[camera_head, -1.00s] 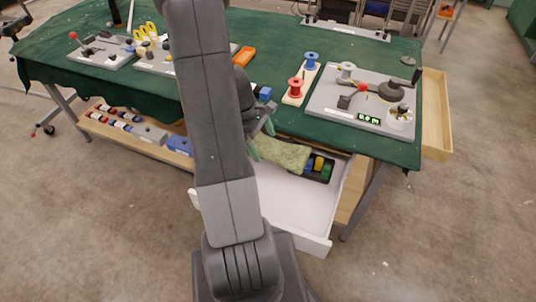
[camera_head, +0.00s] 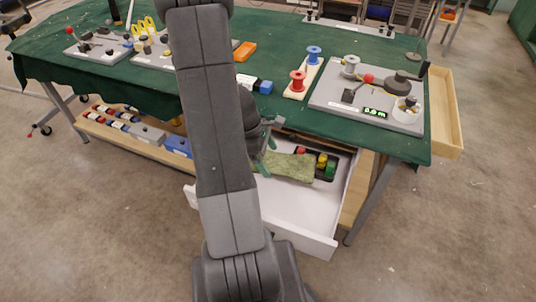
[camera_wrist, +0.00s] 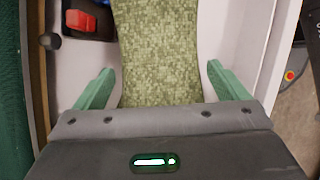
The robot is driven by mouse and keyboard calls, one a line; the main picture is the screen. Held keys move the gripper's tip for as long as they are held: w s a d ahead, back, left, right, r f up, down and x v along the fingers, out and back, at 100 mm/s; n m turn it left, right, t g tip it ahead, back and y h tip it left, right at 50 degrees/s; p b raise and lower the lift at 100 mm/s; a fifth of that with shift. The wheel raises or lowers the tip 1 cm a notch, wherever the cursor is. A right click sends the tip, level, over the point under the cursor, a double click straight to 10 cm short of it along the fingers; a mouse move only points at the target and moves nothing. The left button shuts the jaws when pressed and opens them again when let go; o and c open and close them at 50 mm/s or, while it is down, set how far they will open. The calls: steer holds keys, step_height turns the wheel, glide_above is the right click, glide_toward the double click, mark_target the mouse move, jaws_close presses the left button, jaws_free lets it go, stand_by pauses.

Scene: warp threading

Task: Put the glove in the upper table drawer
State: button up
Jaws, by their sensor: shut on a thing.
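The glove (camera_head: 286,166) is a mottled green cloth piece. In the wrist view the glove (camera_wrist: 158,50) lies lengthwise between the two green fingers. My gripper (camera_head: 266,160) is shut on the glove at its near end, over the white drawer. In the wrist view my gripper (camera_wrist: 160,85) has a finger at each side of the cloth. The white drawer (camera_head: 295,207) is pulled out under the table's right part. The glove is inside the drawer's outline, but I cannot tell whether it touches the floor. My arm hides the drawer's left part.
A dark tray (camera_head: 330,176) with coloured pieces sits at the back of the drawer; part of it shows in the wrist view (camera_wrist: 100,27). The green-covered table (camera_head: 290,122) overhangs the drawer's back. The drawer's front area is clear. A wooden tray (camera_head: 447,112) juts from the table's right side.

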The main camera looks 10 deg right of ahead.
step_height(320, 180, down, 8)
steer(key=b, duration=0.5)
steer(key=shift+b, duration=0.4)
steer(key=shift+r, duration=0.1)
steer(key=o, duration=0.6)
steer(key=shift+o, duration=0.2)
steer(key=p+v, duration=0.3)
steer(key=v, duration=1)
steer(key=shift+a+r, duration=0.25)
steer(key=shift+r, duration=0.05)
steer(key=shift+f, duration=0.1)
